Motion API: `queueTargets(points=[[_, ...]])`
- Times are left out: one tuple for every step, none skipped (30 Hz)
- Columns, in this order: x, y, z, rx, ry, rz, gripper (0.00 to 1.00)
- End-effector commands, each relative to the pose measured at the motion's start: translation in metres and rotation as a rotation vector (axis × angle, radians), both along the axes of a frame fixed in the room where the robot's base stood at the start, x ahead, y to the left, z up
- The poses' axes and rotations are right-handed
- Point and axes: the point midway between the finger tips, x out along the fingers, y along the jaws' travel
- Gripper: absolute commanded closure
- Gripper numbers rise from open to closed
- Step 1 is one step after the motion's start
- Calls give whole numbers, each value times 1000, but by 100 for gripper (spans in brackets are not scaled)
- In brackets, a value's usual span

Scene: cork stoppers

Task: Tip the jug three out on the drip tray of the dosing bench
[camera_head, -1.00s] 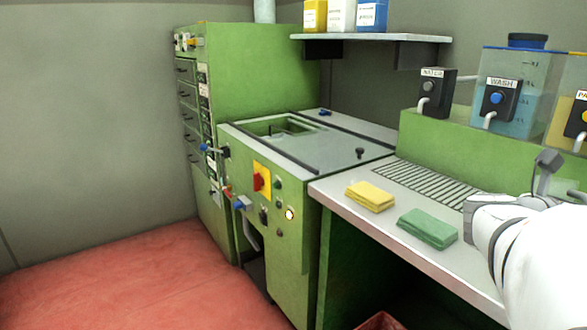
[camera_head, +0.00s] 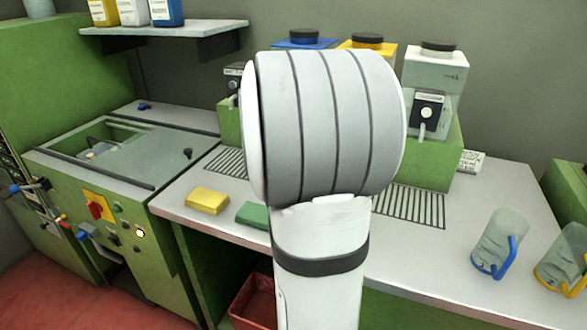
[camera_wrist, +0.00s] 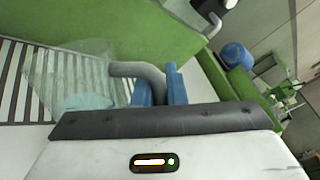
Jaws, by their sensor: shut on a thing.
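In the wrist view my gripper (camera_wrist: 158,82) has its blue fingers closed on the grey handle (camera_wrist: 130,69) of a clear jug (camera_wrist: 62,85). A pale bluish patch shows in the jug's lower part. The slatted drip tray (camera_wrist: 14,80) lies behind the jug in that view. The picture is slanted, so I cannot tell how far the jug is tipped. In the head view the drip tray (camera_head: 412,207) shows on both sides of my arm. My gripper and the held jug are hidden there behind my arm. Whether the handle carries a number cannot be read.
A jug with a blue handle (camera_head: 498,243) and one with a yellow handle (camera_head: 566,260) stand on the bench at right. Yellow (camera_head: 207,201) and green sponges (camera_head: 253,215) lie at the front left. Dispenser tanks (camera_head: 432,75) stand behind the tray. A red bin (camera_head: 253,300) is below.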

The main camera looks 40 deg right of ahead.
Motion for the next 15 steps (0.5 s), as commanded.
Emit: queueTargets(points=[[2,0,9,6,28,1,100],[3,0,8,9,44,1,100],[4,-1,9,12,63,0,100],[5,-1,8,15,78,1,100],[6,-1,8,17,92,1,100],[7,-1,6,19,104,1,100],[7,-1,5,20,109,1,100],[8,-1,4,21,115,1,100],[8,-1,5,23,124,1,100],[9,-1,5,24,131,1,100],[9,-1,5,25,138,1,100],[10,-1,4,27,148,1,100],[10,-1,5,29,155,1,100],[11,-1,5,30,163,1,100],[11,-1,5,32,172,1,100]])
